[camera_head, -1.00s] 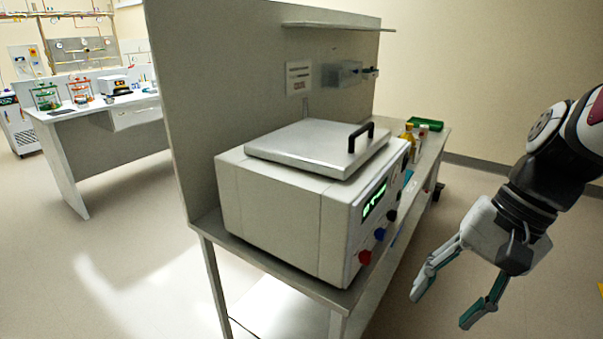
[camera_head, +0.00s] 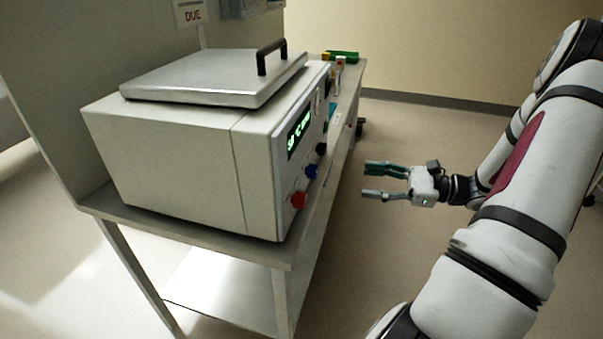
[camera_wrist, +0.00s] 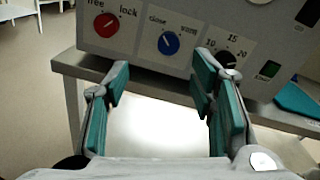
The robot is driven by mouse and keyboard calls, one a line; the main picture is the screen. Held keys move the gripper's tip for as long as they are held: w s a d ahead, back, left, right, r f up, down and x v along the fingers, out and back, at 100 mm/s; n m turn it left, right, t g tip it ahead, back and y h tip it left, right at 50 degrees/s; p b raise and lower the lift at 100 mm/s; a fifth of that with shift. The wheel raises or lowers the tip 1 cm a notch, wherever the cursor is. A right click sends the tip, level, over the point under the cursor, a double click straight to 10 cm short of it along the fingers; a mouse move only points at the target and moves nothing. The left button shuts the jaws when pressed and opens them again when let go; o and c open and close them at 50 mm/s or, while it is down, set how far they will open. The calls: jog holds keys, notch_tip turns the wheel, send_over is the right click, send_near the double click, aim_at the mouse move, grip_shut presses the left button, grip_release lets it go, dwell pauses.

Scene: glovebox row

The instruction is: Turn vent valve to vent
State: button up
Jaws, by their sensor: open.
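A blue knob (camera_head: 311,171) sits on the front panel of a white benchtop machine (camera_head: 177,147), between a red knob (camera_head: 298,200) and a black knob (camera_head: 321,149). In the wrist view the blue knob (camera_wrist: 168,43) is on a white label reading "close" at its left; the word at its right is too small to read surely. A pale pointer line crosses the knob at a slant. My gripper (camera_head: 370,180) is open and empty, apart from the panel and pointing toward it. In the wrist view my gripper (camera_wrist: 160,75) has its fingertips either side below the blue knob.
The red knob (camera_wrist: 106,24) is labelled "free" and "lock"; the black knob (camera_wrist: 227,58) has a number scale and lies close to the right finger. A lid with a black handle (camera_head: 271,56) tops the machine. Bottles stand behind it on the bench.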

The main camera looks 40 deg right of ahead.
aim_at(317, 171)
jog(key=shift+m+t, duration=0.3)
jog(key=shift+t, duration=0.1)
jog(key=x, duration=0.4)
jog(key=b+x, duration=0.1)
jog(key=x, duration=0.4)
jog(key=d+f+x, duration=0.1)
jog(key=x, duration=0.3)
jog(key=shift+w+a+b, duration=0.1)
jog(key=shift+w+b, duration=0.3)
jog(key=shift+w, duration=0.15)
jog(key=c, duration=1.2)
